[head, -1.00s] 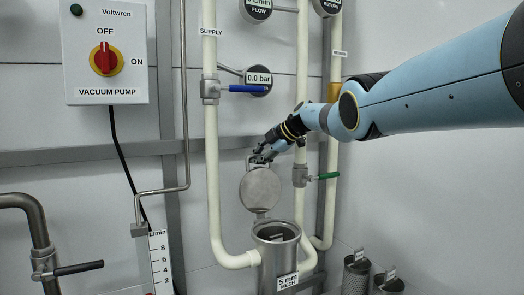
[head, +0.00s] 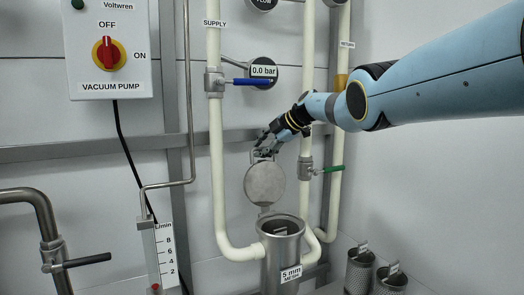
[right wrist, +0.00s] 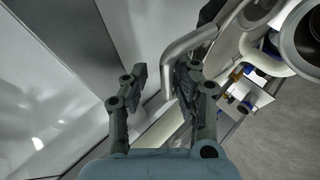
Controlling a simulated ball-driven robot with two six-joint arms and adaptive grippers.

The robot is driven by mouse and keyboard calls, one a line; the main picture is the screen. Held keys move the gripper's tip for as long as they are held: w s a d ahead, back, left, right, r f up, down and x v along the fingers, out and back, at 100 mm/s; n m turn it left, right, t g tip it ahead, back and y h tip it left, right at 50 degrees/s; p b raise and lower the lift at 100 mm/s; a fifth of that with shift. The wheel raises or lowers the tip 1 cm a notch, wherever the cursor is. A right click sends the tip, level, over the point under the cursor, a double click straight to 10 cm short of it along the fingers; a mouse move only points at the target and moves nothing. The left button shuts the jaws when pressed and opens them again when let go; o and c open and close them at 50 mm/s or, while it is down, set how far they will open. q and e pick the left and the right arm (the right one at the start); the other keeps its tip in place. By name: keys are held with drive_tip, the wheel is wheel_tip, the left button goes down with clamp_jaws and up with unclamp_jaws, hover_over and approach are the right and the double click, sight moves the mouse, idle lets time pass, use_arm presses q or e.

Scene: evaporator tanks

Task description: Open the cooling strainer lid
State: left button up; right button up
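The round metal lid (head: 264,186) of the cooling strainer stands raised, nearly upright, behind the open mouth of the strainer body (head: 283,262) in the head view. The body bears a "5 mm MESH" label, and a small tag shows inside its mouth. My right gripper (head: 264,151) is at the lid's top edge, by a small handle bracket there. In the right wrist view the fingers of this gripper (right wrist: 158,84) are apart, with a clear gap between them. Whether they touch the handle cannot be told. My left gripper is not in view.
The supply pipe (head: 217,160) with a blue-handled valve (head: 247,82) runs left of the lid. A green-handled valve (head: 328,170) is close on its right. Two perforated baskets (head: 360,273) (head: 391,281) stand at the lower right. The right wall area is free.

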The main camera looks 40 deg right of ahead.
drive_tip(key=shift+o, duration=0.2)
drive_tip(key=shift+s+f, duration=0.1)
drive_tip(key=shift+f, duration=0.15)
drive_tip(key=shift+v, duration=0.85)
drive_tip(key=v, duration=1)
drive_tip(key=shift+r, duration=0.15)
